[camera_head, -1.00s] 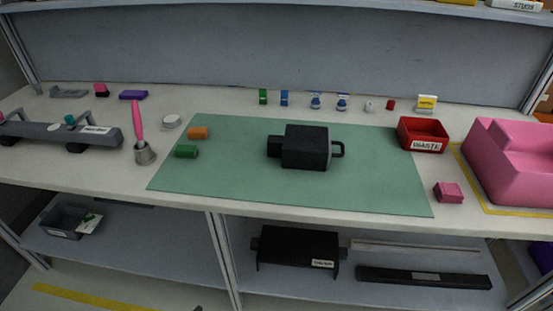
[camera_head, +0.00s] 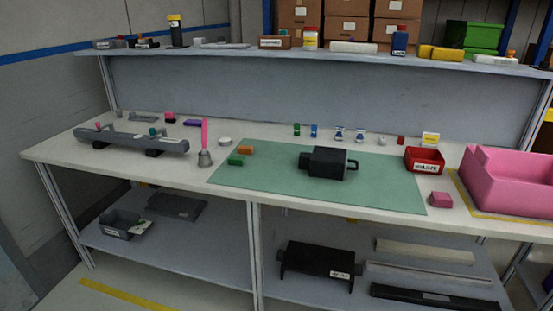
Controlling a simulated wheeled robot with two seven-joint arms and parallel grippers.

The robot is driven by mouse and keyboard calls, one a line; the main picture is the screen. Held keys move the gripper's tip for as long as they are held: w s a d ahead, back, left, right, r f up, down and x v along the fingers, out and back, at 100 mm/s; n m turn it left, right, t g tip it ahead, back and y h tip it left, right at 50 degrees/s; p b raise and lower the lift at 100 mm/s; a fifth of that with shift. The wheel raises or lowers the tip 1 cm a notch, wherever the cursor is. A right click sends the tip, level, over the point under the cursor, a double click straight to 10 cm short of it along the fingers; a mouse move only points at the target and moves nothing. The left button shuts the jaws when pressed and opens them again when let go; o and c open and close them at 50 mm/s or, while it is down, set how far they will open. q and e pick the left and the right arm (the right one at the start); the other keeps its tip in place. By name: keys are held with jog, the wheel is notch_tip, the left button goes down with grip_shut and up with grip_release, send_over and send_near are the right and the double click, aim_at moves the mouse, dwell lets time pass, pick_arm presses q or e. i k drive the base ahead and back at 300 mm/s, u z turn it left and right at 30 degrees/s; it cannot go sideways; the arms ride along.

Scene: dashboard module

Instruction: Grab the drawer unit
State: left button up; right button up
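A black boxy unit (camera_head: 328,162) with a loop handle on its right side and a smaller block on its left sits on the green mat (camera_head: 270,190). It looks like the drawer unit, though no label on it can be read. The mat lies on the pale workbench (camera_head: 120,170). Nothing touches the unit. Neither of my grippers is in view.
A black stand (camera_head: 318,262) is on the lower shelf.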

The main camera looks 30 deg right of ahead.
aim_at(324, 162)
jog(key=u, duration=0.35)
jog(key=i, duration=0.95)
jog(key=z, duration=0.2)
